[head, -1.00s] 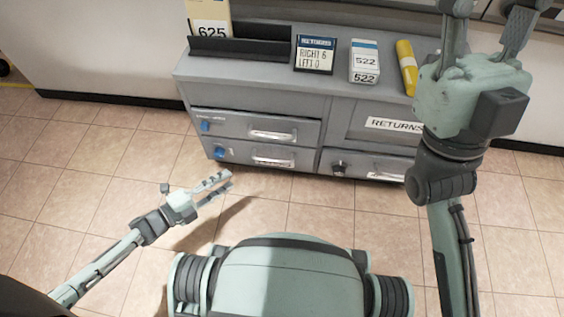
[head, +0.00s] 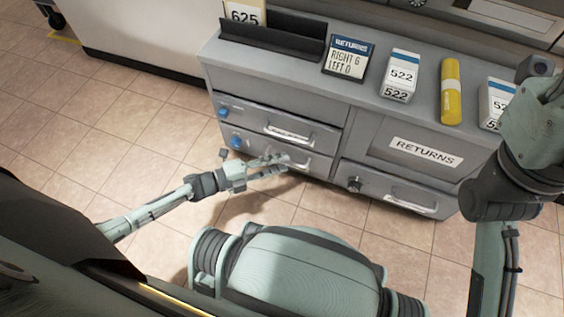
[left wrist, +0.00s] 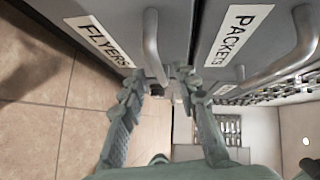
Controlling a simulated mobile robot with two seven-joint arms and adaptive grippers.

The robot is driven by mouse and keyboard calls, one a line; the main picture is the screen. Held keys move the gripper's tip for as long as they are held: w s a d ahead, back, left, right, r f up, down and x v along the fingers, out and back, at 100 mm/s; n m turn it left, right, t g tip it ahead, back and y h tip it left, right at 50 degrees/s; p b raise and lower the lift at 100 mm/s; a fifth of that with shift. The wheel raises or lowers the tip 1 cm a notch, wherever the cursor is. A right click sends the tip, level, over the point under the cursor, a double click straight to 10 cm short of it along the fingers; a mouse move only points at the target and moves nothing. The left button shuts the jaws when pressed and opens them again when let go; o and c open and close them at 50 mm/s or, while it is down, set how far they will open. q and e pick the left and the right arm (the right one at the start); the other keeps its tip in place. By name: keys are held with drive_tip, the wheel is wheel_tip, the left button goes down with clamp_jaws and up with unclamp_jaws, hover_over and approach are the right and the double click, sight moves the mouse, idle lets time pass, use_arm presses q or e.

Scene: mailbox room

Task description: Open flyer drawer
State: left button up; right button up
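The flyer drawer (head: 262,147) is the lower left drawer of the grey cabinet and looks closed. Its "FLYERS" label (left wrist: 105,40) and bar handle (left wrist: 151,45) show in the left wrist view. My left gripper (head: 284,166) is at this drawer's handle in the head view, covering much of it. In the left wrist view its two fingers (left wrist: 158,78) are apart, with the handle's near end between or just beyond the tips; contact cannot be told. My right gripper's body (head: 542,125) is at the right edge; its fingers are out of frame.
The packets drawer (left wrist: 236,30), with its own handle (left wrist: 302,40), sits directly above. A returns compartment (head: 420,150) and another drawer (head: 395,190) are to the right. Tiled floor (head: 120,135) is clear at left.

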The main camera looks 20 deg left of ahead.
use_arm(q)
drive_tip(key=shift+w+d+f, duration=0.1)
drive_tip(key=shift+w+d, duration=0.35)
drive_tip(key=shift+d, duration=0.05)
clamp_jaws()
